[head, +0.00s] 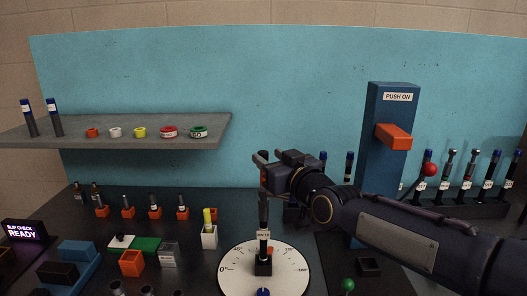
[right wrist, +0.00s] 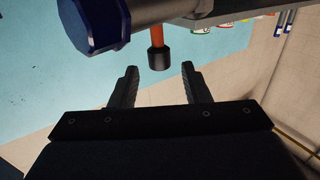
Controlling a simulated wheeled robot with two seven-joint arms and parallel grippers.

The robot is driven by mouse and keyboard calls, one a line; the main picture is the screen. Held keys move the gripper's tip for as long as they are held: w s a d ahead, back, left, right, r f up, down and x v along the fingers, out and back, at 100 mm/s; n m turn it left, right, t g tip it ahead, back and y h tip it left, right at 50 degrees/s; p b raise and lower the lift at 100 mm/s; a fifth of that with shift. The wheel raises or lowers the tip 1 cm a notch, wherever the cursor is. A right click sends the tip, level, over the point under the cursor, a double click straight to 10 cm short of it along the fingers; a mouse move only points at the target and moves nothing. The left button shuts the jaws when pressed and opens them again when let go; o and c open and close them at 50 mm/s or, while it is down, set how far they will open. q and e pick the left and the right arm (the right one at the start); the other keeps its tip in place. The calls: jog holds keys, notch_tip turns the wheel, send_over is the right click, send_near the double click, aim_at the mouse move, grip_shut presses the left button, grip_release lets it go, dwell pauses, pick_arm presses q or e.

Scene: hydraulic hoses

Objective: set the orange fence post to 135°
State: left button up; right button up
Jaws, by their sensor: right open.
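A white round dial (head: 290,283) with angle marks lies on the dark table, 0° at its left and 180° at its right. A small orange piece (head: 271,250), perhaps the fence post, shows on its far side, just right of the middle. A dark upright rod with a white label (head: 263,236) stands in a black block at the dial's centre and partly hides the marks. My right gripper (head: 261,164) is above the dial, over the rod's top; contact is unclear. In the right wrist view its fingers (right wrist: 161,88) are apart, with an orange rod with a black end (right wrist: 157,42) beyond them.
A blue PUSH ON tower (head: 385,150) with an orange arm stands behind my right arm. A grey shelf (head: 120,132) with coloured rings is at left. Several orange-based fittings (head: 154,212) stand left of the dial. A red-ball lever (head: 428,169) and a rack (head: 480,207) are at right.

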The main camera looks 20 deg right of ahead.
aim_at(266, 155)
jog(key=x, duration=0.4)
jog(key=shift+p, duration=0.35)
grip_shut()
